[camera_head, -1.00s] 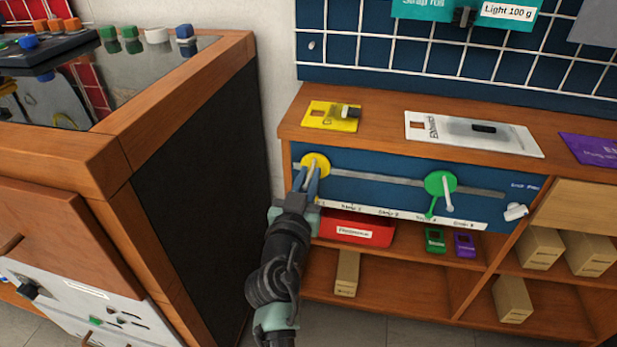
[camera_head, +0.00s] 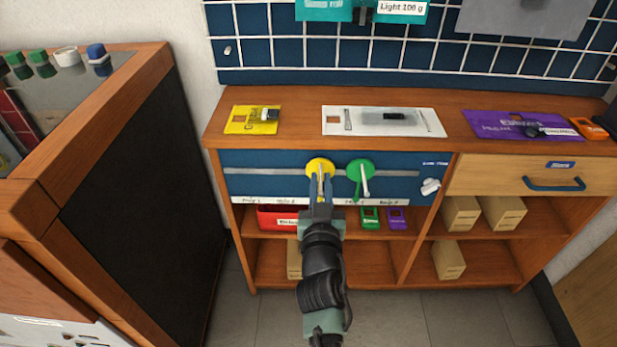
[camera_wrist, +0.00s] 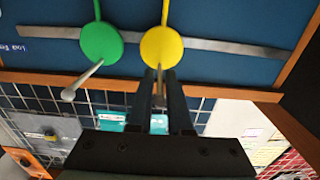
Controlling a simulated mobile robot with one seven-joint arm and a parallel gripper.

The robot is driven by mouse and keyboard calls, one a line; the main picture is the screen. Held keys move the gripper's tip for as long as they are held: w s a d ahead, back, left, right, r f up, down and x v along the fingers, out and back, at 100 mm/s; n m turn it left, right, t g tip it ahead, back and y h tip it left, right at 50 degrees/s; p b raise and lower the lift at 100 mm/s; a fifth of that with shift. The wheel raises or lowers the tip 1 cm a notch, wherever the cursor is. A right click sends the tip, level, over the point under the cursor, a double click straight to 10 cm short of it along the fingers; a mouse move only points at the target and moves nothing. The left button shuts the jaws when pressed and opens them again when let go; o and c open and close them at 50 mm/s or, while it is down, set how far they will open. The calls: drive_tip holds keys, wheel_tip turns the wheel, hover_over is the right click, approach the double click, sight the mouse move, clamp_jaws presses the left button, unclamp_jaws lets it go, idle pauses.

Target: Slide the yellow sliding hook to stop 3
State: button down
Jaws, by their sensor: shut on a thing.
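The yellow sliding hook (camera_head: 319,168) has a round disc and sits on the grey rail (camera_head: 270,171) of the blue panel, near the rail's middle. My gripper (camera_head: 319,188) is shut on its peg, just below the disc. The yellow hook also shows in the wrist view (camera_wrist: 162,47), with my gripper's fingers (camera_wrist: 160,95) around its peg. The green sliding hook (camera_head: 359,172) is close on its right in the head view, a small gap apart. The stop labels (camera_head: 270,199) run along the strip under the panel; my gripper hides the middle ones.
A white knob (camera_head: 430,187) is at the panel's right end. Below are a red bin (camera_head: 270,216), small green (camera_head: 370,218) and purple (camera_head: 397,219) items and cardboard boxes (camera_head: 461,213). A dark-sided wooden cabinet (camera_head: 140,180) stands at the left. The rail left of the yellow hook is clear.

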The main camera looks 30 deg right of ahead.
drive_tip(key=shift+s+d, duration=0.15)
drive_tip(key=shift+d, duration=0.05)
drive_tip(key=c, duration=0.8)
unclamp_jaws()
drive_tip(key=shift+a, duration=0.1)
drive_tip(key=shift+c, duration=0.2)
drive_tip(key=b+v, duration=0.2)
drive_tip(key=v, duration=1.1)
drive_tip(key=shift+b, duration=0.4)
